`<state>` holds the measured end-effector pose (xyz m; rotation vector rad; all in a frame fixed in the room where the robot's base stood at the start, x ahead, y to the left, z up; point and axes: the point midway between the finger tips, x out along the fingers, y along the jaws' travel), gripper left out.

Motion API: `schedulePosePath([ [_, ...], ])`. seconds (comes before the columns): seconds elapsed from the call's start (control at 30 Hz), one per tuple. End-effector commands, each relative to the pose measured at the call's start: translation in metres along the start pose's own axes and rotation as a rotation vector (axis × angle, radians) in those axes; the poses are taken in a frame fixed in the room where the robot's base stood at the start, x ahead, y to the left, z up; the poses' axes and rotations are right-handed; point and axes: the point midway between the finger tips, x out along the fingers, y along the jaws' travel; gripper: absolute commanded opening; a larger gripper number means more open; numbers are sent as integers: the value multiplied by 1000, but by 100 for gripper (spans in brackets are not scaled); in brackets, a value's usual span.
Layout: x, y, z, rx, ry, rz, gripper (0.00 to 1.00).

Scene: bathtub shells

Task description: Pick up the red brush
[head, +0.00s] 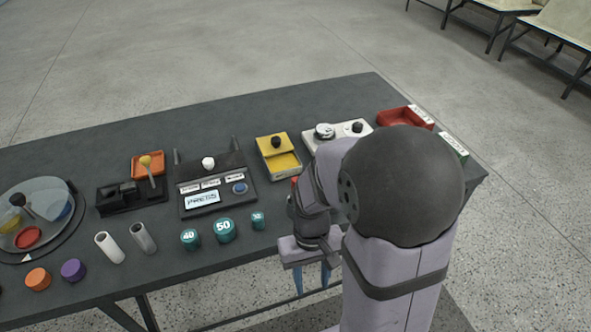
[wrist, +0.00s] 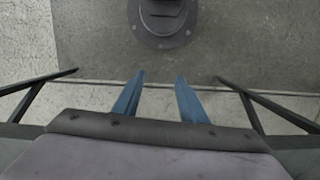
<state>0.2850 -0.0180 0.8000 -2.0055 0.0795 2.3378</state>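I cannot make out a red brush for certain in either view. A small bit of red (head: 294,182) shows beside my arm on the table, mostly hidden, and I cannot tell what it is. My gripper (head: 312,278) hangs in front of the table's near edge, pointing down. In the wrist view my gripper (wrist: 160,95) has its two blue fingers apart with nothing between them, above the floor.
The dark table (head: 310,105) holds a turntable (head: 50,190), a press panel (head: 215,180), a yellow box (head: 278,155), a red tray (head: 400,115), teal weights (head: 224,230) and grey tubes (head: 109,247). Orange (head: 38,279) and purple (head: 73,270) cylinders stand near the front edge. My arm hides the table's right part.

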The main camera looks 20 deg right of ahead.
Motion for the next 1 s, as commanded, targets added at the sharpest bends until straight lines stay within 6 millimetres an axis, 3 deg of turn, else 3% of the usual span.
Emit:
schedulePosePath([
  [0.03,-30,1,-2,6,-2,-1,38],
  [0.33,-116,10,-44,24,15,-5,38],
  [0.47,-158,15,-79,0,46,-5,38],
  [0.5,-168,17,-98,-21,66,-3,38],
  [0.57,-171,18,-123,-64,96,0,38],
  [0.73,-216,20,-173,-222,194,24,38],
  [1.0,-215,20,-162,-390,150,30,38],
])
